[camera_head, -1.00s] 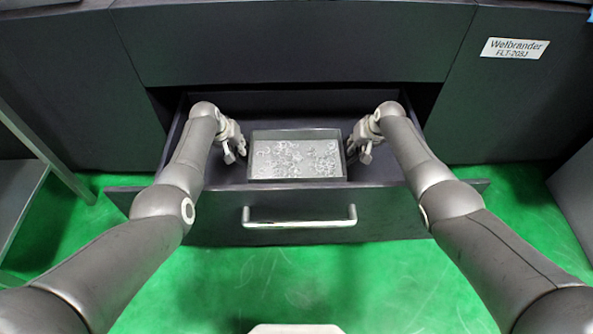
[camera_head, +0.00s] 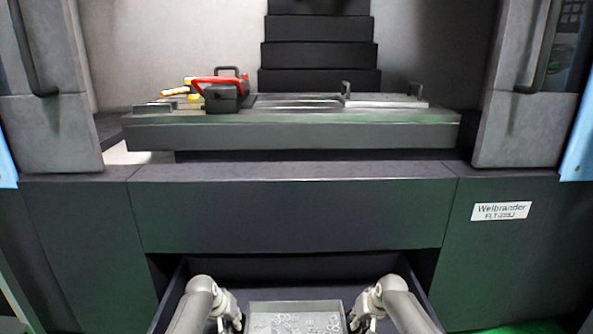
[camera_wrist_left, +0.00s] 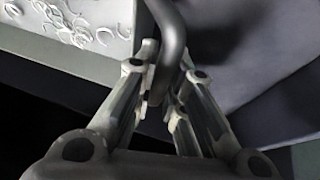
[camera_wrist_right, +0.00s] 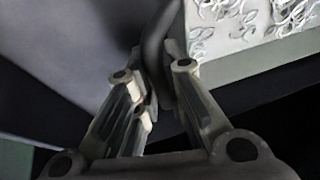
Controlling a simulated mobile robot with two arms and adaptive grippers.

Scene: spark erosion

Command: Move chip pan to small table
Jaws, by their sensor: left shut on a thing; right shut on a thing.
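The chip pan (camera_head: 295,306) is a light grey rectangular tray with curly metal chips in it. It sits within the open drawer at the bottom of the head view, its near part cut off by the picture edge. My left gripper (camera_head: 232,318) is at its left side and my right gripper (camera_head: 362,314) at its right side. In the left wrist view the left fingers (camera_wrist_left: 160,95) are shut on a dark curved handle beside the pan (camera_wrist_left: 110,15). In the right wrist view the right fingers (camera_wrist_right: 157,95) are shut on a like handle beside the pan (camera_wrist_right: 255,35). The small table is not clearly in view.
The open drawer (camera_head: 165,315) surrounds the pan under the machine's front panel (camera_head: 295,215). Above is the machine bed (camera_head: 300,135) with a red-handled dark tool (camera_head: 222,92). Door panels (camera_head: 530,90) stand at both sides. Green floor (camera_head: 510,325) shows at bottom right.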

